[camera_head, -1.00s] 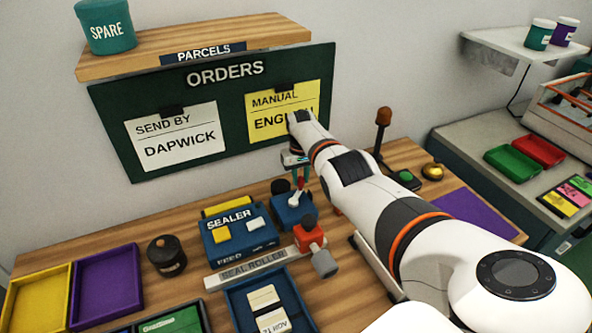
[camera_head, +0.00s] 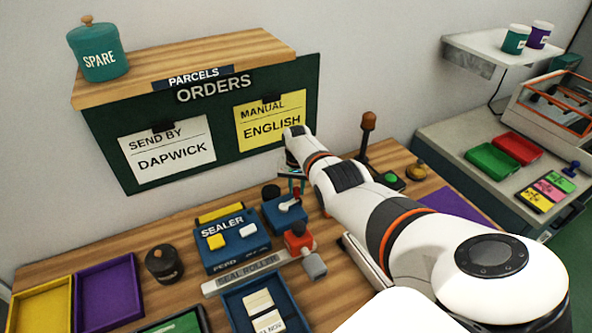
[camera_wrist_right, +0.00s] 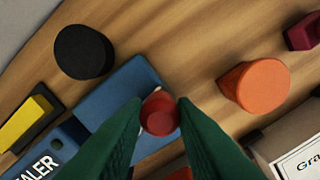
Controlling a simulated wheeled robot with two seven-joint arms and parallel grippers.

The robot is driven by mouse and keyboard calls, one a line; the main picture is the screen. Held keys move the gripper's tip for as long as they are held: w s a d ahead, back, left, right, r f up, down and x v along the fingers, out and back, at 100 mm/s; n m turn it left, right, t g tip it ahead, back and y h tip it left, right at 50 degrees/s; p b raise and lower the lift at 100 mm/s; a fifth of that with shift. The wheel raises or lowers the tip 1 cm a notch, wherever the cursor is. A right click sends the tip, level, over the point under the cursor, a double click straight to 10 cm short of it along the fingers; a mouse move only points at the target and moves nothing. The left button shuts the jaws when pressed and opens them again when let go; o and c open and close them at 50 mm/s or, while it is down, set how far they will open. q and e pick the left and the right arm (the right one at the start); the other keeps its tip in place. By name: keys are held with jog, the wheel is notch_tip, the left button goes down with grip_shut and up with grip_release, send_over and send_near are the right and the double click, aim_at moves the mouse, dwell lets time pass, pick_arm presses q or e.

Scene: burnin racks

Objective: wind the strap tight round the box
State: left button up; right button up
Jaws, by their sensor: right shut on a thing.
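My right gripper (camera_wrist_right: 160,112) has its two green fingers shut on a red knob (camera_wrist_right: 158,117) in the right wrist view. The knob stands over a small blue device (camera_wrist_right: 118,92). In the head view my right arm reaches across the bench to this blue device (camera_head: 272,213), just right of the sealer; the gripper's fingers are small and partly hidden there. I cannot pick out a strap or a wrapped box in either view. My left gripper is not in view.
The blue sealer (camera_head: 230,250) is left of the device, with the seal roller strip (camera_head: 245,273) in front. A red-topped grey part (camera_head: 299,240) stands close by. An orange knob (camera_wrist_right: 260,85) and a black knob (camera_wrist_right: 83,52) flank the gripper. An upright brown-handled lever (camera_head: 367,135) stands behind my arm.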

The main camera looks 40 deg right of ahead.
dwell(0.3)
jog(key=o, duration=1)
jog(key=shift+r+p, duration=0.45)
jog(key=shift+r, duration=0.15)
notch_tip(320, 180, up, 4)
jog(key=shift+r+p, duration=0.1)
jog(key=shift+p, duration=0.95)
notch_tip(320, 180, up, 7)
jog(key=shift+f+b, duration=0.15)
jog(key=shift+b, duration=0.2)
